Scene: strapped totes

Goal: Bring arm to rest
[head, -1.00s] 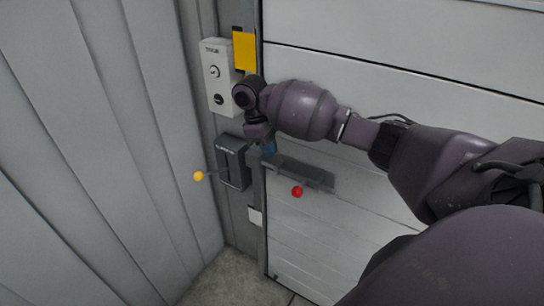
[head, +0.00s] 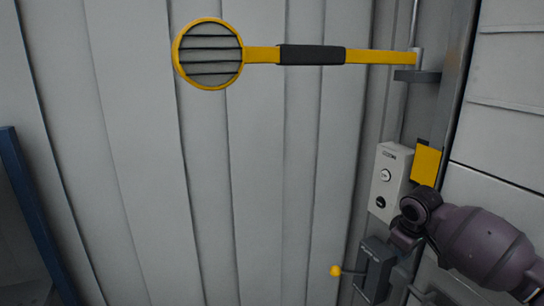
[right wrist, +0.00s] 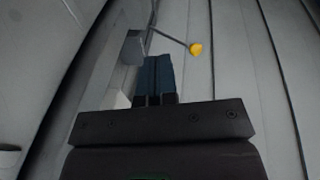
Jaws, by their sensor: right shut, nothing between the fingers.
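My right arm (head: 485,245) comes in from the right edge of the head view, its wrist in front of the door frame, below the white control box. Its fingers are not clear in the head view. In the right wrist view my right gripper (right wrist: 157,66) shows two dark blue fingers pressed together, with nothing between them. They point toward a grey box (right wrist: 134,47) with a lever ending in a yellow knob (right wrist: 196,49). The fingers look apart from the knob; I cannot tell their distance from the box. My left gripper is not in view.
The yellow-knobbed lever box (head: 374,268) and white control box (head: 391,178) sit close beside my right wrist. A yellow card (head: 426,164) is next to them. A yellow bar (head: 379,57) with a round louvred head (head: 209,55) spans above. A blue post (head: 34,215) stands at left.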

